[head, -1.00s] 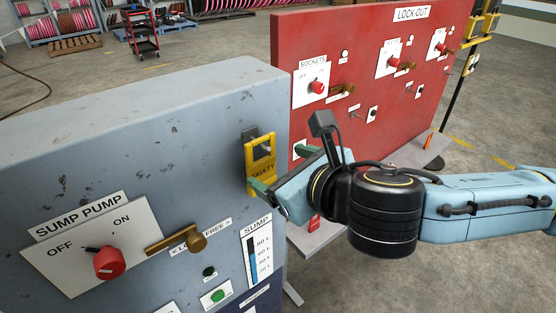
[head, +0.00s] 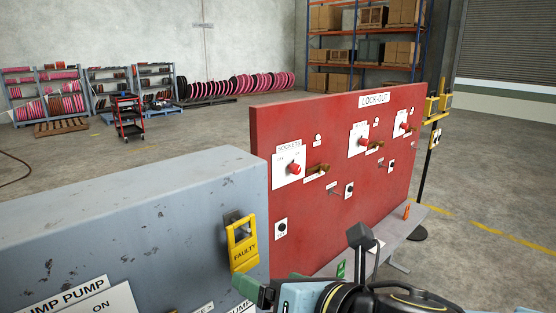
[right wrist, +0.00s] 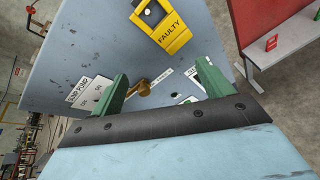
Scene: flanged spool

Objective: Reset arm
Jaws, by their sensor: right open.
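My right gripper (head: 297,282) is at the bottom of the head view, partly cut off by the frame edge. Its green fingers are spread and empty; they also show in the right wrist view (right wrist: 162,84). A yellow FAULTY tag (head: 243,250) hangs on the grey sump pump panel (head: 130,215), up and left of the gripper. In the right wrist view the tag (right wrist: 171,34) lies beyond the fingers, apart from them. My left gripper is not in view.
A red LOCK-OUT board (head: 330,215) with several red knobs stands behind the grey panel. A bench (head: 392,245) with a small orange item (head: 407,212) runs along its foot. A brass handle (right wrist: 139,89) sticks out of the grey panel. Open floor lies to the right.

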